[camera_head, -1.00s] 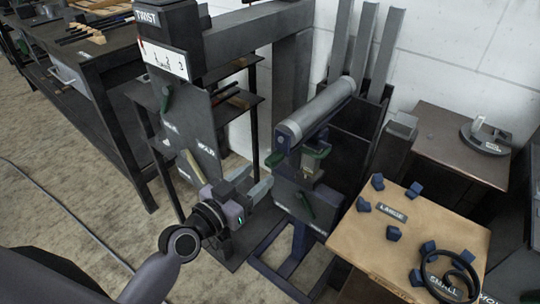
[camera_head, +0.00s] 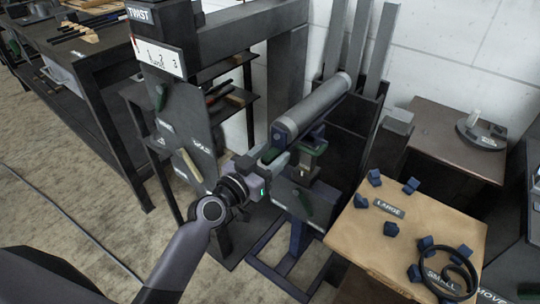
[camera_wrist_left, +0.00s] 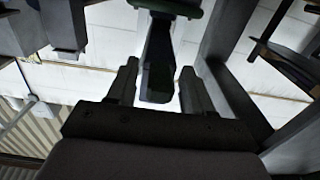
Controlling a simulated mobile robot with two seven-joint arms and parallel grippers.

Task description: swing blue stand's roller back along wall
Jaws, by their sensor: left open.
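The grey roller (camera_head: 312,105) lies slanted on the blue stand (camera_head: 300,238), its near end toward me and its far end near the upright grey posts by the wall. Green parts (camera_head: 312,148) show under the roller's near end. My left gripper (camera_head: 276,165) is just below that end, with its fingers open. In the left wrist view, a dark handle-like piece (camera_wrist_left: 158,62) hangs between the two open fingers of my left gripper (camera_wrist_left: 157,80), with a gap showing on each side. Its top is green. My right gripper is not in view.
A dark panel (camera_head: 190,130) marked "TWIST" stands close to the left of my arm. A wooden-topped table (camera_head: 350,240) with several blue blocks and a black ring is at the right. A brown table (camera_head: 450,150) stands by the white wall. Open floor lies at the left.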

